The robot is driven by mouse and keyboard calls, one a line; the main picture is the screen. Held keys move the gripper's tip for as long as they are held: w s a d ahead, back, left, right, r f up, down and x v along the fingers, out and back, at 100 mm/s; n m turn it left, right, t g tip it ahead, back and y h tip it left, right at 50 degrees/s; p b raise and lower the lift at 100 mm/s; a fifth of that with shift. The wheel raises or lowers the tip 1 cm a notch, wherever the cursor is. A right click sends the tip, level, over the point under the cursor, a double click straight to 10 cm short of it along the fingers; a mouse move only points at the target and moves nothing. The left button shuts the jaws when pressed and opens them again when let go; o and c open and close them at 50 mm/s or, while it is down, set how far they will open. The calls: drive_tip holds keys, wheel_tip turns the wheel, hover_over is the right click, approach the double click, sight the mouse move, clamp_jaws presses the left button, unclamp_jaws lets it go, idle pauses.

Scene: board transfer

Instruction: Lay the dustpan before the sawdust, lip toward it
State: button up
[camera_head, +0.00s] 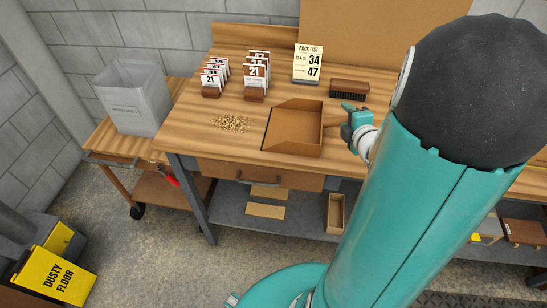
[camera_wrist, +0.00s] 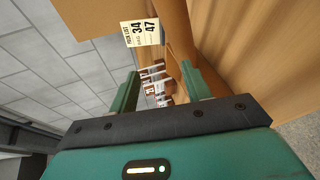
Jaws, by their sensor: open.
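The brown dustpan (camera_head: 310,133) lies on the wooden workbench with its wide, dark-edged lip facing left. The sawdust (camera_head: 231,123) is a loose tan patch on the bench just left of that lip, with a narrow strip of bare wood between them. My gripper (camera_head: 346,117) is at the right, handle end of the dustpan, low over the bench. In the wrist view my gripper (camera_wrist: 160,84) has its two green fingers apart. The handle is largely hidden near the fingers, and I cannot tell whether they touch it.
A dark-bristled brush (camera_head: 349,89) lies behind my gripper. Card racks (camera_head: 256,78) and a pack list sign (camera_head: 307,63) stand at the back. A grey bin (camera_head: 132,97) sits on a side cart at left. The bench front left of the dustpan is clear.

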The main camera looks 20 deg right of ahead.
drive_tip(key=w+a+r+m+g, duration=0.1)
drive_tip(key=a+r+m+g, duration=0.2)
drive_tip(key=a+r+m, duration=0.3)
drive_tip(key=s+a+r+m+g+y, duration=0.2)
drive_tip(key=s+a+m, duration=0.3)
drive_tip(key=a, duration=0.6)
drive_tip(key=s+a+r+m+g+y, duration=0.1)
drive_tip(key=s+a+r+m+g, duration=0.2)
drive_tip(key=s+a, duration=0.6)
drive_tip(key=a+m, duration=0.1)
drive_tip(key=a, duration=0.1)
drive_tip(key=shift+a+m+y, duration=0.35)
drive_tip(key=shift+m+y, duration=0.05)
